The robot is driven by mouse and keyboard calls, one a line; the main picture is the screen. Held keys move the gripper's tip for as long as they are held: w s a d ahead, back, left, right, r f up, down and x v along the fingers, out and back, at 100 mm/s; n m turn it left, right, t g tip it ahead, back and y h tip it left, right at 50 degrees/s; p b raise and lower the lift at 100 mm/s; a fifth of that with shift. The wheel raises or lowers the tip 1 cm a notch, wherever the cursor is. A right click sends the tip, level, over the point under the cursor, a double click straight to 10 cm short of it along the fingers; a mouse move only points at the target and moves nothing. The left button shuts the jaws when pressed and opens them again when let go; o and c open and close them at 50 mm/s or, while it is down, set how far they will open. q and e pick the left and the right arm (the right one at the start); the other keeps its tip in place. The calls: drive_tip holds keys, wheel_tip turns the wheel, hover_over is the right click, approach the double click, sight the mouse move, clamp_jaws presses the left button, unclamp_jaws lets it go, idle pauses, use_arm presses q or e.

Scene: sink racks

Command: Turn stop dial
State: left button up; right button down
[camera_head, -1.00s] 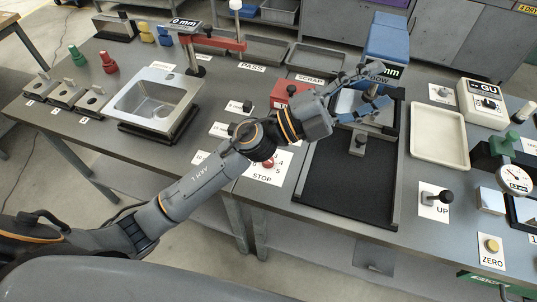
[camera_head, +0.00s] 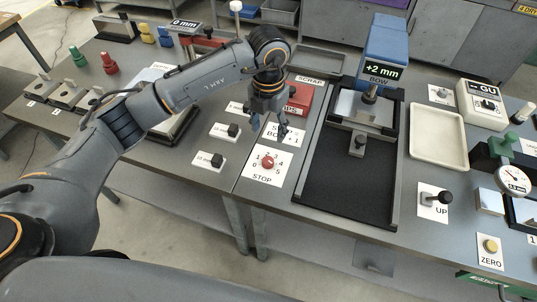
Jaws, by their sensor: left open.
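The stop dial is a red knob (camera_head: 267,162) on a white card (camera_head: 262,178) marked STOP with numbers around the knob. It sits near the front edge of the table, left of the black tray fixture. My left gripper (camera_head: 268,134) points down with its fingers open and empty. It is behind the dial and above it in the picture, over a second white label card, apart from the knob. The gripper partly hides that card and the red box behind it. My right gripper is not in view.
Black knobs on white cards (camera_head: 209,160) stand left of the dial. A red box (camera_head: 300,98) is behind it. The black fixture (camera_head: 345,185) with a +2 mm display (camera_head: 384,71) stands to the right.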

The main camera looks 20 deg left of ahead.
sight(268, 159)
use_arm(q)
wheel_tip(268, 159, down, 12)
drive_tip(key=p, duration=0.3)
drive_tip(key=shift+f, duration=0.1)
drive_tip(key=c, duration=1.2)
drive_tip(key=shift+o, duration=0.2)
